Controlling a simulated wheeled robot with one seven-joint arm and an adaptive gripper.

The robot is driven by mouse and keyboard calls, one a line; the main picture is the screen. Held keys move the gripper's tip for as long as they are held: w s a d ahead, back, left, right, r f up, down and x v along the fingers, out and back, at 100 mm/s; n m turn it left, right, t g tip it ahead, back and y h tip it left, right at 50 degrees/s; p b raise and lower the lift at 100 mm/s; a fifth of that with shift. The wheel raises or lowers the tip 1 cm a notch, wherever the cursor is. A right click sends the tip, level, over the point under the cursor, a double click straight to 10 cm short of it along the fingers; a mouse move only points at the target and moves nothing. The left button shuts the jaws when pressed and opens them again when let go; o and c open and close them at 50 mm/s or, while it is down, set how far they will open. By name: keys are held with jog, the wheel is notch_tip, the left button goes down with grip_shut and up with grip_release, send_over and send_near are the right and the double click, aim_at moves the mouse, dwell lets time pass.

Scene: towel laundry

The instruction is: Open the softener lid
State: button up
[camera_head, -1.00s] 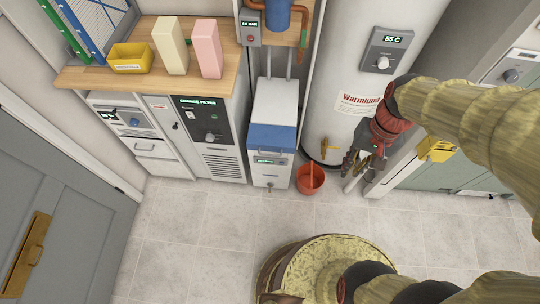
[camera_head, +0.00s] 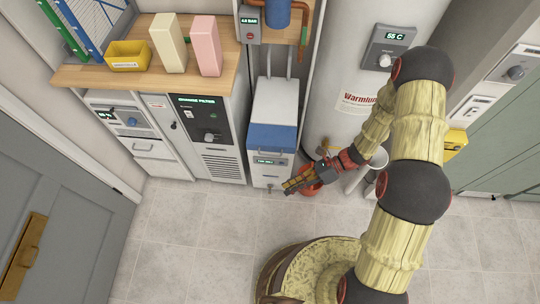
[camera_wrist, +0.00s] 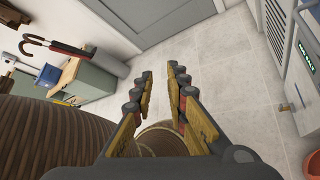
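The softener (camera_head: 270,174) is a white cabinet with a blue band across its upper front and a small lit display. A pale top panel (camera_head: 276,100) slopes behind the blue lid section (camera_head: 271,137), which looks shut. My gripper (camera_head: 286,188) is low in front of the softener's lower right front, well below the lid. In the wrist view my gripper (camera_wrist: 161,73) has its two fingers apart with bare floor between them, open and empty. Part of the softener (camera_wrist: 300,85) shows at that view's right edge; its lid is not visible there.
An orange-red bucket (camera_head: 312,189) stands on the floor beside the softener, partly behind my gripper. A white tank (camera_head: 338,60) stands to the right. A filter cabinet (camera_head: 208,135) and wooden counter (camera_head: 110,76) are on the left. Floor in front (camera_head: 200,225) is clear.

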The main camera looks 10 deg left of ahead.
jog(key=w+a+f+m+t+y, duration=0.3)
jog(key=f+m, duration=0.5)
jog(key=m, duration=0.1)
jog(key=m+t, duration=0.7)
jog(key=m, duration=0.7)
send_near(270, 155)
jog(key=a+f, duration=0.2)
jog(key=w+a+b, duration=0.1)
jog(key=a, duration=0.1)
jog(key=w+a+m+b, duration=0.1)
jog(key=a, duration=0.1)
jog(key=w+a+f+m+b, duration=0.1)
jog(key=a, duration=0.2)
jog(key=shift+w+a+t, duration=0.1)
jog(key=shift+w+t, duration=0.05)
jog(key=shift+t, duration=0.15)
grip_shut()
